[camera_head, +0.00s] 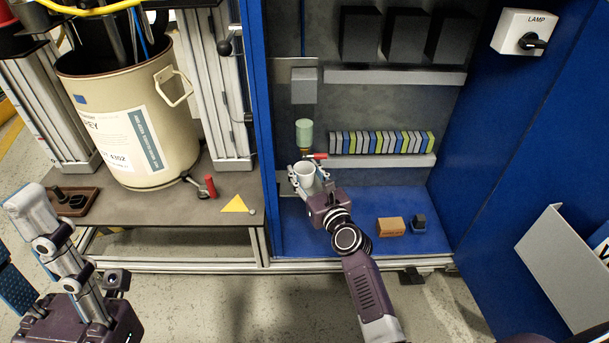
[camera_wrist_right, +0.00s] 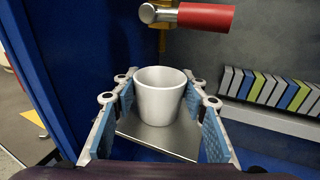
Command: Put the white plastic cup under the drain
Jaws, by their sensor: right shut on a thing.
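The white plastic cup (camera_head: 304,174) is upright between the fingers of my right gripper (camera_head: 307,184). In the right wrist view the cup (camera_wrist_right: 160,97) sits between the blue pads of the gripper (camera_wrist_right: 160,115), which is shut on it. The drain, a brass fitting (camera_wrist_right: 163,38) with a red handle (camera_wrist_right: 205,16), is above and behind the cup in that view. The red handle (camera_head: 316,156) also shows in the head view, below a green bowl (camera_head: 304,133). Whether the cup is directly beneath the outlet is unclear. My left gripper (camera_head: 20,245) is at the lower left, empty, with its fingers apart.
A grey metal plate (camera_wrist_right: 152,132) shows below the cup. A row of coloured modules (camera_head: 382,142) stands on a shelf to the right. An orange box (camera_head: 391,226) and a small dark object (camera_head: 419,223) sit on the blue cabinet floor. The cabinet's blue left edge (camera_head: 262,130) is close by.

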